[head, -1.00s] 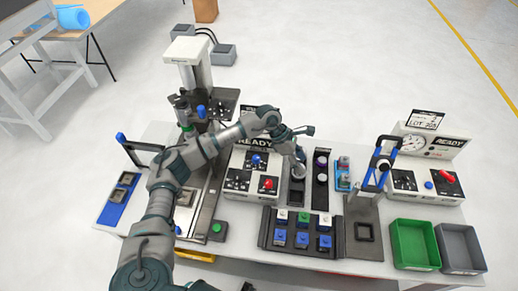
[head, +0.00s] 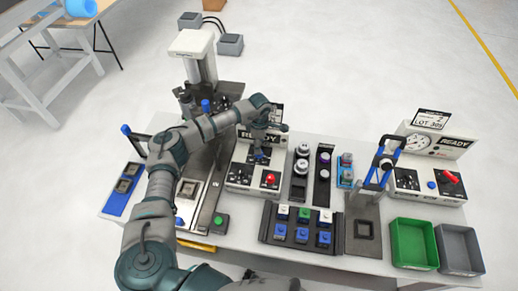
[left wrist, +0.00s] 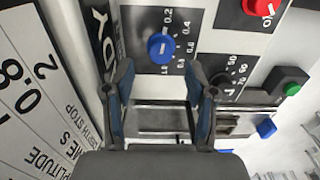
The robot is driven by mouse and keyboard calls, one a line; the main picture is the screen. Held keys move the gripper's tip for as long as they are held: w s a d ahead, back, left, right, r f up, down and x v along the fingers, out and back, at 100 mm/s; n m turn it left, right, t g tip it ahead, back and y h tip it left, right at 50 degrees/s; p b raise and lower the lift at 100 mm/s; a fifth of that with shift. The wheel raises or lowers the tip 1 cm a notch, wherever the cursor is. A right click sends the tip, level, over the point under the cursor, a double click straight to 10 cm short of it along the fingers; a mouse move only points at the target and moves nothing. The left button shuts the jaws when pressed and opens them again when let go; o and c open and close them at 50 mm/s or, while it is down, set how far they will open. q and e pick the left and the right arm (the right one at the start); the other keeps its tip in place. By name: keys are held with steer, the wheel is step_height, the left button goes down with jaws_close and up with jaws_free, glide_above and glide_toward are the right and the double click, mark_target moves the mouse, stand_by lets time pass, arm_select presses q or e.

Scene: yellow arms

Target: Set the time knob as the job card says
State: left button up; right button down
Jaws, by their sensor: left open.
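The blue knob (left wrist: 161,47) sits on a black dial plate marked 0.2 to 0.8 and beyond in the left wrist view. I cannot tell its exact setting. My left gripper (left wrist: 160,70) is open, its two fingers apart on either side just short of the knob, not gripping it. In the head view my left gripper (head: 262,153) hangs over the white machine (head: 238,178) and hides part of its panel. A large white card (left wrist: 27,90) at the left of the wrist view shows "0.8", "2", "TIME S" and "AMPLITUDE", partly cut off. My right gripper is out of view.
A second dial (left wrist: 232,77), a red knob (left wrist: 258,7) and a green button (left wrist: 292,89) are near the blue knob. A black rack with white round pieces (head: 302,158) stands right of the machine. A tray of blue blocks (head: 301,236) is in front; green (head: 413,247) and grey bins are right.

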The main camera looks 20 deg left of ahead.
arm_select(q)
step_height(320, 180, down, 4)
steer(key=shift+r, duration=0.1)
steer(key=shift+a+f, duration=0.2)
steer(key=shift+f, duration=0.25)
steer(key=shift+d+r, duration=0.1)
jaws_close()
